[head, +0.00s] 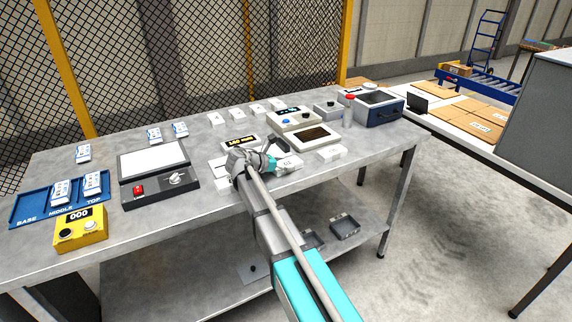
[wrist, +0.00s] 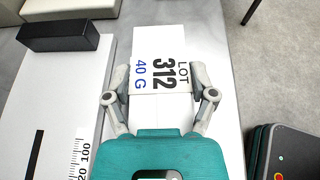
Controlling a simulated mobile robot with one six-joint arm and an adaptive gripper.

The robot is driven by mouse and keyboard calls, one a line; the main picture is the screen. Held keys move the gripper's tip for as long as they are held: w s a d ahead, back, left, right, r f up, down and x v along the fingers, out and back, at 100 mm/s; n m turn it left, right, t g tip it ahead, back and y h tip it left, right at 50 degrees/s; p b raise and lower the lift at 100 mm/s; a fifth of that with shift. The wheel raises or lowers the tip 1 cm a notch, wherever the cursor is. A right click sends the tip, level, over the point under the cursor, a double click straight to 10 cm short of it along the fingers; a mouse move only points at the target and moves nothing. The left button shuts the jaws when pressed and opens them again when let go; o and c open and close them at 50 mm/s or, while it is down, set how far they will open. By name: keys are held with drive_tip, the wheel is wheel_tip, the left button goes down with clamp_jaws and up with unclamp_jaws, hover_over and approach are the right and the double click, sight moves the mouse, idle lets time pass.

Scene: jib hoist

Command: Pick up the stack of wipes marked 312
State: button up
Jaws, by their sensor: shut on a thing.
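The stack of wipes (wrist: 158,50) is a white block printed "LOT 312" and "40 G" in the wrist view. My gripper (wrist: 160,82) is shut on it, with one grey finger against each side. The lower part of the stack lies between the fingers, and the teal gripper body covers the near end. I cannot tell whether the stack touches the table.
A white scale board with a black block (wrist: 58,36) lies left of the stack. A dark device (wrist: 285,150) is at lower right. Another white block (head: 329,152) lies right of my gripper. A blue tray (head: 40,207), yellow counter (head: 80,230) and black-and-white device (head: 155,165) stand left.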

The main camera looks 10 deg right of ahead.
drive_tip(key=shift+r+p, duration=1.2)
drive_tip(key=shift+r, duration=0.1)
drive_tip(key=s+a+r+p, duration=0.2)
drive_tip(key=s+r+p, duration=0.8)
drive_tip(key=s, duration=0.3)
drive_tip(key=shift+s+a, duration=0.35)
drive_tip(key=shift+a, duration=0.05)
